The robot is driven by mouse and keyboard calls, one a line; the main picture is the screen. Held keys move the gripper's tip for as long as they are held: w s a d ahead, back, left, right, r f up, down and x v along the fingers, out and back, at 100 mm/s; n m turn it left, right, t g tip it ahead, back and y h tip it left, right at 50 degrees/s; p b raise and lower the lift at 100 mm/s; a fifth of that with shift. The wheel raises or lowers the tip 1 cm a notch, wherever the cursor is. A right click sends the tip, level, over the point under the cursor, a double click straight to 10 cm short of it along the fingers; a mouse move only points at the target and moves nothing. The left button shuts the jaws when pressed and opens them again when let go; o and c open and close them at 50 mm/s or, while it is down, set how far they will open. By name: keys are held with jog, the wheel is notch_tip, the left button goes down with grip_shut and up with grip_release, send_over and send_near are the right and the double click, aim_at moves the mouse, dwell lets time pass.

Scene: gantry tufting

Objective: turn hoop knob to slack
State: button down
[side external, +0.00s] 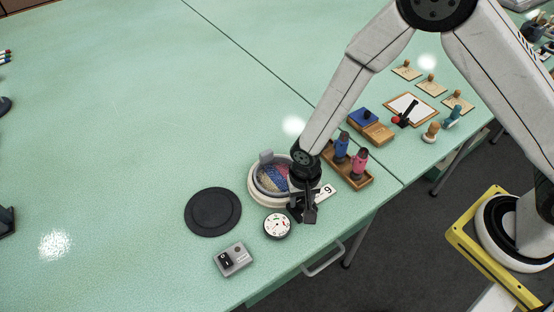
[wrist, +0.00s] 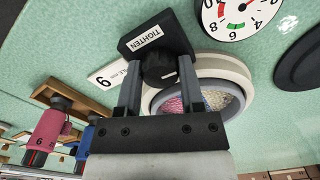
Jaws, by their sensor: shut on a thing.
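The black hoop knob (wrist: 158,68) sits on a black block labelled TIGHTEN (wrist: 148,38) in the wrist view. My gripper (wrist: 160,76) is shut on the knob, one finger on each side of it. The round hoop (wrist: 243,72) has a pale rim around pink, white and blue tufting and lies beside the knob. In the side external view the hoop (side external: 256,198) is partly hidden by my wrist, and my gripper (side external: 304,207) is low at its right front edge. A white round dial (side external: 277,225) with coloured arcs lies just in front; its needle reading is unclear.
A black disc (side external: 213,212) and a grey switch box (side external: 233,260) lie to the left. A wooden tray (side external: 350,178) with blue and pink bottles stands close behind my gripper. A white numbered card (side external: 325,192) is beside it. The far left table is mostly clear.

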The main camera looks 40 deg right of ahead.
aim_at(302, 199)
jog(key=shift+n, duration=0.3)
jog(key=n, duration=0.3)
jog(key=shift+n, duration=1.9)
jog(key=shift+c, duration=1.1)
grip_release()
jog(key=shift+r, duration=0.2)
jog(key=shift+r, duration=3.75)
